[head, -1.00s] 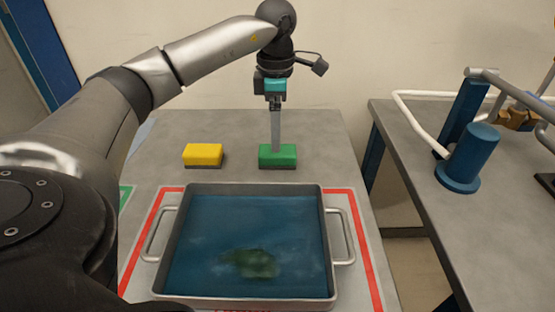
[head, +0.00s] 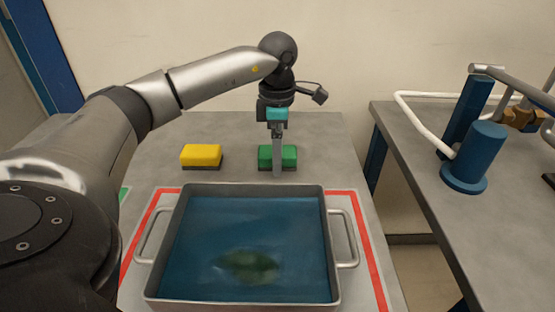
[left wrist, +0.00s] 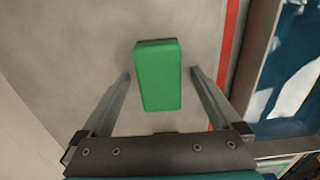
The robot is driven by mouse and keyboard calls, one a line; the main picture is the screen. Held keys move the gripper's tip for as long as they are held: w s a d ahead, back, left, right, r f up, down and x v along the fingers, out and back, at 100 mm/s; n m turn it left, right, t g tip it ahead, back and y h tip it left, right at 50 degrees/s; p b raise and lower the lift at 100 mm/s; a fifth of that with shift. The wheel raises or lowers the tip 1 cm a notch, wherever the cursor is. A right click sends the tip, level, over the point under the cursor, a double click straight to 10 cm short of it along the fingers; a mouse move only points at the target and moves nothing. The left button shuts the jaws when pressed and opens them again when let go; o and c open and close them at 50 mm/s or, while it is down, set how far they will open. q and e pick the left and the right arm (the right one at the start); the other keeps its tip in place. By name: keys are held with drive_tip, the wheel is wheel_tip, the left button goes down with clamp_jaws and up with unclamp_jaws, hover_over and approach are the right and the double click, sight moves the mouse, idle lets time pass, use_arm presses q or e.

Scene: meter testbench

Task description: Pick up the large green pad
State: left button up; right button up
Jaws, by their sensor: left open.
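The large green pad (head: 290,156) has a dark underside and lies on the grey table behind the metal tray. In the left wrist view the green pad (left wrist: 158,76) sits between the two fingers, with a gap on each side. My left gripper (head: 277,172) points down at the pad, and its near finger hides the pad's middle in the head view. The left gripper (left wrist: 160,75) is open and holds nothing. My right gripper is not in view.
A yellow pad (head: 201,155) lies to the left of the green one. A metal tray (head: 335,250) with blue liquid stands in front, inside a red outline (head: 371,250). A second table (head: 425,215) with a blue cylinder (head: 472,155) and pipes is at the right.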

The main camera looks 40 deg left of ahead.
use_arm(q)
drive_tip(key=shift+c, duration=0.3)
drive_tip(key=c, duration=1.4)
